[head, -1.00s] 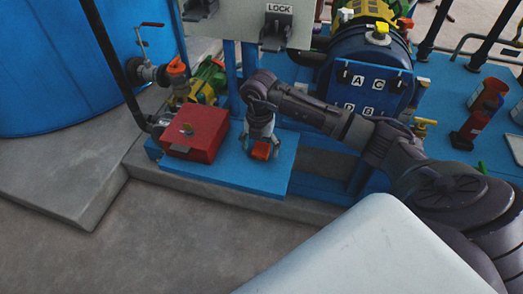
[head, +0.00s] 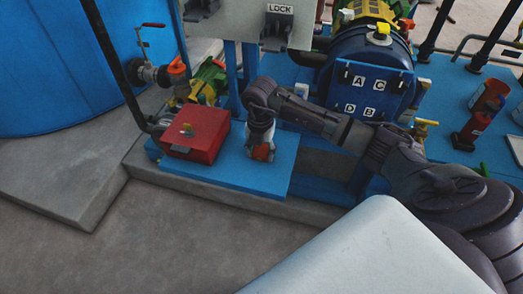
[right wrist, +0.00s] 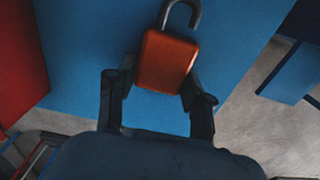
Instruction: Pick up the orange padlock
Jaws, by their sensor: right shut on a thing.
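The orange padlock (right wrist: 166,60) is between the fingers of my right gripper (right wrist: 158,88) in the right wrist view, with its grey shackle pointing away from the palm and open at one end. In the head view the padlock (head: 262,153) is mostly hidden behind my right gripper (head: 261,146), just over the blue platform (head: 255,178). The right gripper is shut on the padlock's body. I cannot tell whether the padlock still touches the platform. My left gripper is not in view.
A red box (head: 196,135) stands on the platform just left of the gripper. A grey panel with a LOCK label (head: 279,9) and hooks is above. Concrete floor is clear in front.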

